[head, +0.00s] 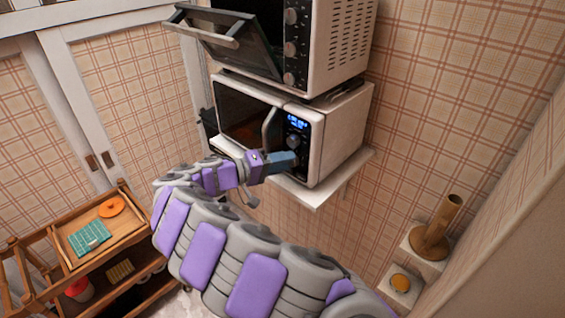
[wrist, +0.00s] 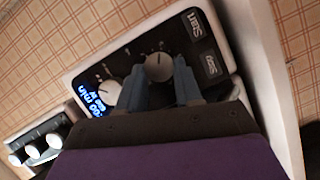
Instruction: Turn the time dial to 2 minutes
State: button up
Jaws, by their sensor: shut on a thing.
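The white microwave (head: 336,137) stands on a wall shelf, its door handle left of the control panel. In the wrist view the panel shows two round dials and a lit blue display (wrist: 91,97) with small text including "min". My gripper (head: 293,157) is at the lower part of the panel. In the wrist view its two blue-grey fingers (wrist: 161,80) are closed around the dial (wrist: 158,67) nearer the Start and Stop buttons. The other dial (wrist: 108,92), beside the display, is free, partly behind a finger. I cannot read which dial is labelled time.
A toaster oven (head: 340,50) with its door hanging open sits on top of the microwave. The shelf (head: 318,194) juts out below. A wooden cart (head: 72,243) stands at lower left. Small wall shelves with a wooden holder (head: 436,235) are at right.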

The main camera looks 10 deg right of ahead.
jog(key=shift+s+f, duration=0.1)
jog(key=shift+f, duration=0.2)
jog(key=o, duration=1)
jog(key=shift+a+r, duration=0.1)
jog(key=shift+r, duration=0.05)
jog(key=shift+o, duration=0.2)
jog(key=p+v, duration=0.4)
jog(key=v, duration=1.3)
jog(key=shift+a, duration=0.25)
